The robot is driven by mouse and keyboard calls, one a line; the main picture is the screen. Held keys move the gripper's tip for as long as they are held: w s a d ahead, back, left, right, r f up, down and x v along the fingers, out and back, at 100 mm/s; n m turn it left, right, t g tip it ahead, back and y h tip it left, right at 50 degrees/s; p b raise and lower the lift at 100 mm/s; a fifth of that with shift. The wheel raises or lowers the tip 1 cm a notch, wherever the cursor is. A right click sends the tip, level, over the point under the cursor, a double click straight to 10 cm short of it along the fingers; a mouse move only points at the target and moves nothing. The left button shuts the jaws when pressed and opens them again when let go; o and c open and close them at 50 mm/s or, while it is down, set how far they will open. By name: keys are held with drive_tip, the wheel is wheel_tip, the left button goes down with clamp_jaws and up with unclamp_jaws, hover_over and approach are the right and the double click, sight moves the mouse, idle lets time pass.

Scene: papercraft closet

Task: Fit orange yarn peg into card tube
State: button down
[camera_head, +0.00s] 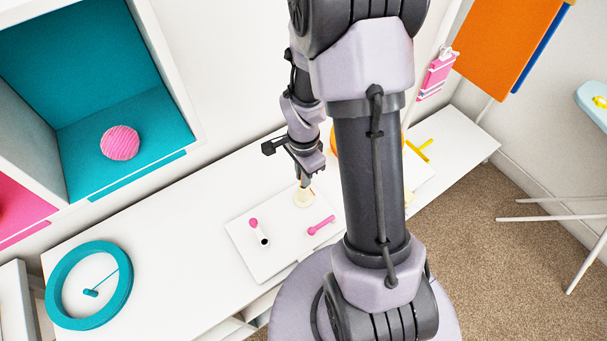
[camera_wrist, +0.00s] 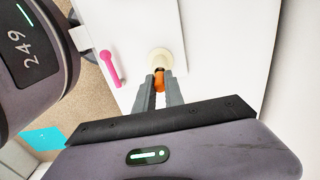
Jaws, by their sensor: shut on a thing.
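My gripper (camera_wrist: 158,92) is shut on the orange yarn peg (camera_wrist: 159,84), whose orange end shows between the fingertips in the wrist view. A cream, round card tube (camera_wrist: 159,57) is just beyond the fingertips, in line with the peg. A dark spot shows where peg and tube meet; I cannot tell whether the peg is inside the tube. In the head view my gripper (camera_head: 304,181) points down over the cream tube (camera_head: 303,198) on the white board. The peg is too small to make out clearly there.
A pink peg (camera_head: 321,226) lies on the white board (camera_head: 268,268). A teal ring (camera_head: 122,294) lies left on the white bench. A teal cubby holds a pink yarn ball (camera_head: 120,143).

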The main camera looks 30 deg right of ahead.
drive_tip(key=shift+f+b, duration=0.35)
drive_tip(key=shift+b, duration=0.05)
